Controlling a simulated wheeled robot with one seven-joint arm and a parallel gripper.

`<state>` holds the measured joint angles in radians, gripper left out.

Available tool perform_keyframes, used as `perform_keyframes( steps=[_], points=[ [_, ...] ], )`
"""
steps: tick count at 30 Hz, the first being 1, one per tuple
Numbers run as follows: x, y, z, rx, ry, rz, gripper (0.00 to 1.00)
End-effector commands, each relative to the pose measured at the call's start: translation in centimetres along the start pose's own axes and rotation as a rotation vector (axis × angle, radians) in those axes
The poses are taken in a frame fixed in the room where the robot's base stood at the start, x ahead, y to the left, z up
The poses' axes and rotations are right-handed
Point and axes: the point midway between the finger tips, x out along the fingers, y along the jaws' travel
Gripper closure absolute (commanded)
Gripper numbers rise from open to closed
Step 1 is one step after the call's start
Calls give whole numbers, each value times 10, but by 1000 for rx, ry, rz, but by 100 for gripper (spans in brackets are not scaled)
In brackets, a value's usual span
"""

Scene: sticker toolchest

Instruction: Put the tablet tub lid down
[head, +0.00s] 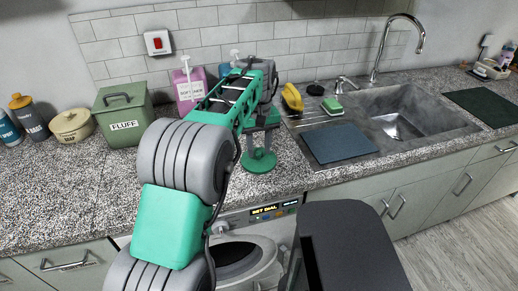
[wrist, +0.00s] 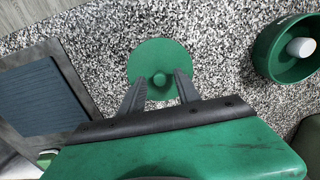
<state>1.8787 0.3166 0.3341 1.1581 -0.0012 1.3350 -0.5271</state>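The tablet tub lid is a green disc with a round knob (wrist: 158,52). It looks flat on the speckled counter, in front of the arm in the head view (head: 259,164). My gripper (wrist: 160,77) is right above it, pointing down, with one finger on each side of the knob. The fingers are apart, with a visible gap to the knob on both sides. In the head view my gripper (head: 258,150) hides the knob. A round green open tub (wrist: 264,55) with a white piece inside stands right of the lid in the wrist view; I cannot make it out in the head view.
A blue-grey cloth (head: 340,143) lies on the drainboard beside the sink (head: 398,122), right of the lid. A green FLUFF bin (head: 124,115) and a pink softener bottle (head: 188,88) stand at the back left. Bare counter (head: 70,190) lies at the left.

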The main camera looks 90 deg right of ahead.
Motion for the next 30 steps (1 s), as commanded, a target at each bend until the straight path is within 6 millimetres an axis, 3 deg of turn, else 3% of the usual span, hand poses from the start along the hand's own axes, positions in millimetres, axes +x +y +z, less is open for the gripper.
perform_keyframes(
  steps=[12,20,23,26,27,29,30],
  points=[
    [-99,1,-1,0,3,2,61],
    [-116,-5,-2,-8,2,2,61],
    [-118,-47,-14,-69,12,6,61],
    [-120,-139,-28,-198,37,15,61],
    [-119,-186,-28,-263,50,17,61],
    [-116,-257,-18,-365,73,18,61],
    [-113,-303,-5,-434,88,16,61]
  ],
)
